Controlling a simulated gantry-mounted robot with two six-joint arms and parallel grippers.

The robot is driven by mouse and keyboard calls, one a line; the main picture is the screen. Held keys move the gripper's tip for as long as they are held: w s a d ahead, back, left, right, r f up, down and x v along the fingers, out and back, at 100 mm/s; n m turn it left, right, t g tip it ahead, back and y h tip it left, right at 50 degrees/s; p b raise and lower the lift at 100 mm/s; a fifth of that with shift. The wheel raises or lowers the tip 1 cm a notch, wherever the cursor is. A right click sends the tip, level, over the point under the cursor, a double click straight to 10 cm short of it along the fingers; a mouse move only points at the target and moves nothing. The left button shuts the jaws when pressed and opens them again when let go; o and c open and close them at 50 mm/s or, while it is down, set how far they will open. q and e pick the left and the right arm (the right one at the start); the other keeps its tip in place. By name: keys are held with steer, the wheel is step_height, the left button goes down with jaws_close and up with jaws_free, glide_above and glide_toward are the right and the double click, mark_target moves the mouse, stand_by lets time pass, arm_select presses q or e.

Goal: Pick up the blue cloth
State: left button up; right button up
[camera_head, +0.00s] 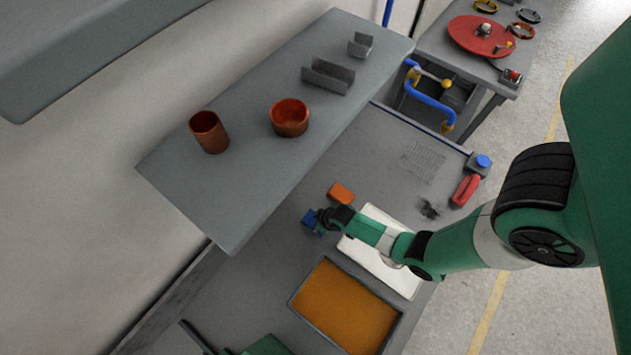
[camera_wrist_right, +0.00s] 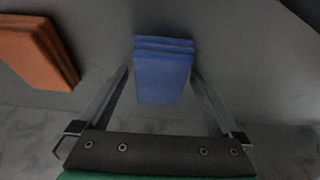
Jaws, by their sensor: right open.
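The blue cloth (camera_head: 308,219) is a small folded stack lying on the lower grey worktop, left of the orange cloth. In the right wrist view the blue cloth (camera_wrist_right: 163,72) sits between the two fingers of my right gripper (camera_wrist_right: 160,82). The fingers are open, one on each side of it, and I see no clear grip on it. In the head view my right gripper (camera_head: 320,220) reaches in from the right and partly hides the cloth. At the bottom edge a dark piece and a green part look like my left arm; its jaws do not show clearly.
A folded orange cloth (camera_head: 341,193) lies close by, also in the wrist view (camera_wrist_right: 37,50). A white board (camera_head: 408,281) lies under my right arm. An orange-filled tray (camera_head: 294,300) is in front. The raised shelf (camera_head: 235,185) holds copper pieces and overhangs the worktop's back.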

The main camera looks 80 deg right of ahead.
mark_target(312, 219)
steer(key=c, duration=1.2)
steer(key=shift+c, duration=0.2)
steer(key=shift+r+p, duration=0.4)
steer(key=shift+r, duration=0.15)
step_height(312, 219, up, 3)
steer(key=shift+r+p, duration=0.1)
steer(key=shift+p, duration=0.65)
steer(key=s+r+p, duration=0.1)
steer(key=s+r, duration=0.1)
steer(key=s+d+r+p, duration=0.1)
steer(key=s+r+p, duration=0.1)
steer(key=r, duration=0.1)
steer(key=s+d+r+p, duration=0.2)
steer(key=s+r+p, duration=0.2)
steer(key=s, duration=0.5)
steer(key=shift+s+d+p, duration=0.25)
steer(key=shift+d+p, duration=0.1)
steer(key=shift+p, duration=0.55)
